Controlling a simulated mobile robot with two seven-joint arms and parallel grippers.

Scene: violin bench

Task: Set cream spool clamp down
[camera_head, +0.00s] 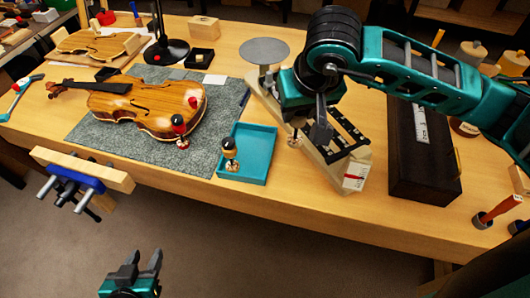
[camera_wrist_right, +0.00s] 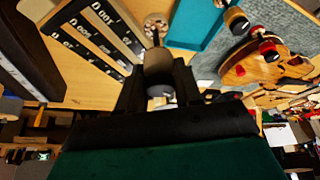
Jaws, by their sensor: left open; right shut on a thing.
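My right gripper (camera_head: 308,128) reaches down over the right of the bench, beside a pale wooden rack with dark slots (camera_head: 340,148). It is shut on a small spool clamp (camera_head: 295,139). A second spool clamp (camera_head: 230,150), dark-topped with a pale base, stands in the teal tray (camera_head: 262,148). A red-and-black spool clamp (camera_head: 179,126) is at the violin's edge. My left gripper (camera_head: 132,268) is open and empty, in front of the bench.
The violin (camera_head: 140,103) lies on a grey mat (camera_head: 100,130). A dark wooden box (camera_head: 424,165) stands right of the rack. A round grey disc (camera_head: 264,50) is behind my right gripper. A vise (camera_head: 80,178) juts from the front left edge. Bare bench lies along the front.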

